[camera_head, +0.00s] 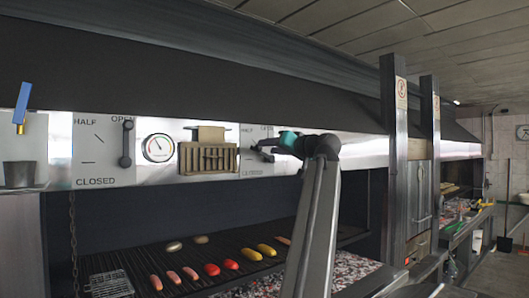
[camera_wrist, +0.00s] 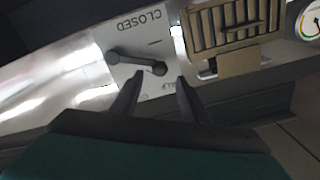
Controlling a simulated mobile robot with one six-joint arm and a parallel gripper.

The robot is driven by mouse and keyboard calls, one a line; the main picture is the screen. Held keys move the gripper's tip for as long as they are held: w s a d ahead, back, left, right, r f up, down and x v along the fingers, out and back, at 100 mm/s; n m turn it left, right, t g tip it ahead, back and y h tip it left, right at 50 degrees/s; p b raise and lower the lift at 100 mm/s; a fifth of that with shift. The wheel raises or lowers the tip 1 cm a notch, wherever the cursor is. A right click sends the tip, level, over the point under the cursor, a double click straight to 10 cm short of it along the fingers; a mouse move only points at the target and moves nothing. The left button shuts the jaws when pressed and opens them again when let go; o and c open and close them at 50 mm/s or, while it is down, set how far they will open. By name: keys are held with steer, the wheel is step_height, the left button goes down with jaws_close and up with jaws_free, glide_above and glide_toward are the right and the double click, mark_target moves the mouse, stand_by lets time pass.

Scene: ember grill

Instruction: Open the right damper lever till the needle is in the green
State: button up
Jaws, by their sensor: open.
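The right damper lever (camera_wrist: 135,62) is a dark bar with rounded ends on a pale plate marked CLOSED (camera_wrist: 140,20). It lies nearly level across the plate, which appears upside down in the wrist view. My gripper (camera_wrist: 156,88) is open and empty, with its fingertips close to one end of the lever; contact cannot be told. In the head view my gripper (camera_head: 268,148) partly hides the lever and its plate. The round gauge (camera_head: 157,147) has a thin needle leaning to the upper left. Its coloured bands are too small to read surely.
A slatted tan vent (camera_head: 207,158) sits between gauge and right plate. The left damper lever (camera_head: 127,145) stands upright near OPEN. Below, the grill grate (camera_head: 130,262) holds sausages and vegetables. A dark post (camera_head: 394,150) stands right of my arm.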

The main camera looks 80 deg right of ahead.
steer(key=b+v, duration=0.2)
steer(key=v, duration=0.6)
steer(key=shift+s, duration=0.2)
stand_by(0.3)
